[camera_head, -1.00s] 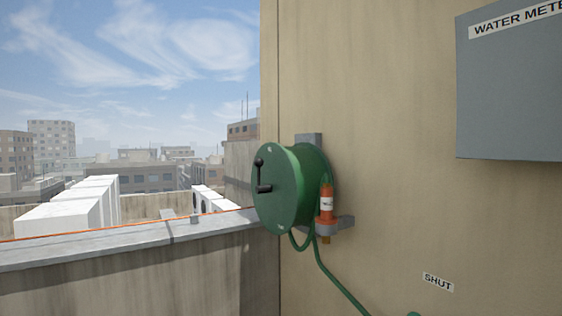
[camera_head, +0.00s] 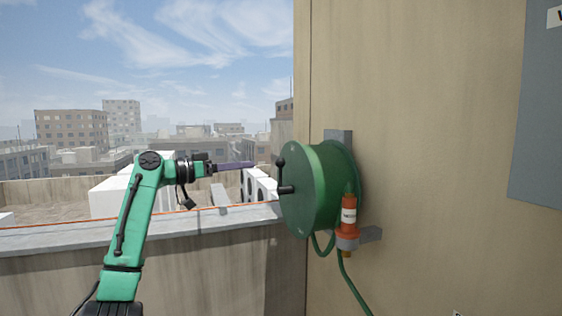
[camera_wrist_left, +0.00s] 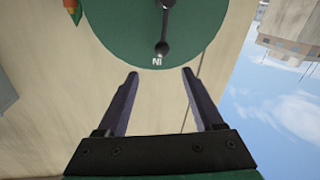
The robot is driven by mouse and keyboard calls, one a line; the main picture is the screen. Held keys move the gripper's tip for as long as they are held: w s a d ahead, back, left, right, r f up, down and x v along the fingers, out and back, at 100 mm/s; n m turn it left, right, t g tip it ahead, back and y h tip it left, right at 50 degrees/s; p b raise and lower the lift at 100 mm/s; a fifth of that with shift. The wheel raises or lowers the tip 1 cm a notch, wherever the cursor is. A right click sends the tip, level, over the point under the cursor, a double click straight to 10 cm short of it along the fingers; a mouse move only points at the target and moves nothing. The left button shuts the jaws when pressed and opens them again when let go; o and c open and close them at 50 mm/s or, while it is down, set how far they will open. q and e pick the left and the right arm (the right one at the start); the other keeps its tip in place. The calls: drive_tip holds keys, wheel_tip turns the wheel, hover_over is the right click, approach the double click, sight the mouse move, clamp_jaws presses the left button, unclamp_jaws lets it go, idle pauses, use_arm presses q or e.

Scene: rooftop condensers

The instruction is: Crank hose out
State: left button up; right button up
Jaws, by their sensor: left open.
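The green hose reel (camera_head: 322,200) is mounted on the wall, with its round face turned left. A black crank (camera_head: 287,189) sits at the middle of that face, its knob (camera_head: 281,161) pointing up. My left gripper (camera_head: 252,164) is left of the knob, apart from it, at about its height. In the left wrist view the gripper (camera_wrist_left: 160,74) is open and empty, facing the reel's face (camera_wrist_left: 118,35). The crank (camera_wrist_left: 163,27) lies ahead between the finger lines, above a small "IN" mark (camera_wrist_left: 157,61). My right gripper is out of view.
An orange nozzle (camera_head: 348,222) sits in a holder on the reel's right side. The green hose (camera_head: 350,285) hangs below. A concrete parapet (camera_head: 215,232) runs left of the wall. A grey box (camera_head: 540,120) is on the wall at right.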

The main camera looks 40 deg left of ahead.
sight(276, 162)
use_arm(q)
drive_tip(key=p+x, duration=0.8)
drive_tip(key=x, duration=0.5)
drive_tip(key=shift+a+p, duration=0.1)
drive_tip(key=shift+p, duration=0.2)
drive_tip(key=shift+w+f, duration=0.15)
drive_tip(key=shift+w, duration=0.05)
drive_tip(key=shift+s+a, duration=0.1)
clamp_jaws()
